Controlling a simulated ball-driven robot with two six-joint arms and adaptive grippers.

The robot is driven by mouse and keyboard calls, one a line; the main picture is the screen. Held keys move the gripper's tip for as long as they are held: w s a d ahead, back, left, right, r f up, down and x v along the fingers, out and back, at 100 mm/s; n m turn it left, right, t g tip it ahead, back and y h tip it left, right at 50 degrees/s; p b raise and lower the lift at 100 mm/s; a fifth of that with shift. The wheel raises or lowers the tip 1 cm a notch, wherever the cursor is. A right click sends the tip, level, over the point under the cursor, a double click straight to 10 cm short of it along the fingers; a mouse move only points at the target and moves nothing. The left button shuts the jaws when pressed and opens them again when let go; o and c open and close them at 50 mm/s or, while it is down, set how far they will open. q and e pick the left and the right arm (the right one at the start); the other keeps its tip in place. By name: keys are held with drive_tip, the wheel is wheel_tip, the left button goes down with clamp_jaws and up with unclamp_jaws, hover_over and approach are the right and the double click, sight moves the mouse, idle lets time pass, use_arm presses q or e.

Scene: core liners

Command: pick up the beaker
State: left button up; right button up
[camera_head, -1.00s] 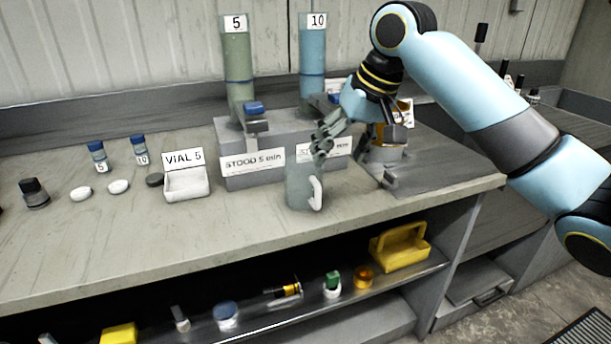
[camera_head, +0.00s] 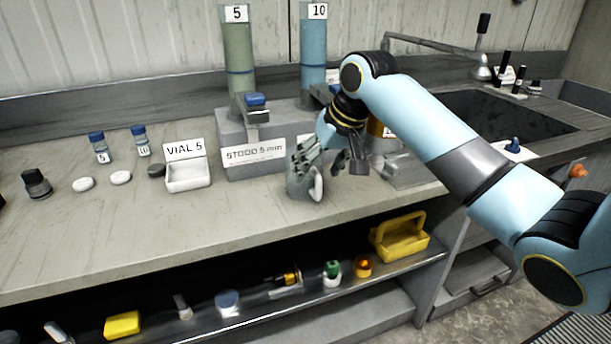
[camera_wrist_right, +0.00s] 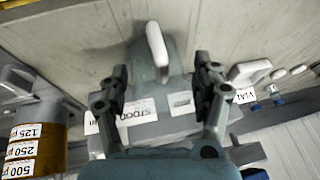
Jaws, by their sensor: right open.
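The beaker (camera_head: 300,185) is a grey-green translucent cup with a white handle, standing upright at the front of the bench. In the right wrist view the beaker (camera_wrist_right: 140,65) lies between the two fingers, its handle facing the camera's top edge. My right gripper (camera_head: 325,161) is open at the beaker's upper part, one finger overlapping its rim in the head view. In the wrist view the right gripper (camera_wrist_right: 161,82) has a finger on either side, with no clear grip. My left gripper is not in view.
Behind stand a grey block (camera_head: 240,130) with a green column (camera_head: 239,60) and a blue column (camera_head: 313,65). A white VIAL 5 tray (camera_head: 188,178) sits to the left. A sink (camera_head: 500,118) is at the right.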

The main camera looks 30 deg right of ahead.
drive_tip(key=shift+c, duration=0.5)
clamp_jaws()
drive_tip(key=shift+r, duration=0.1)
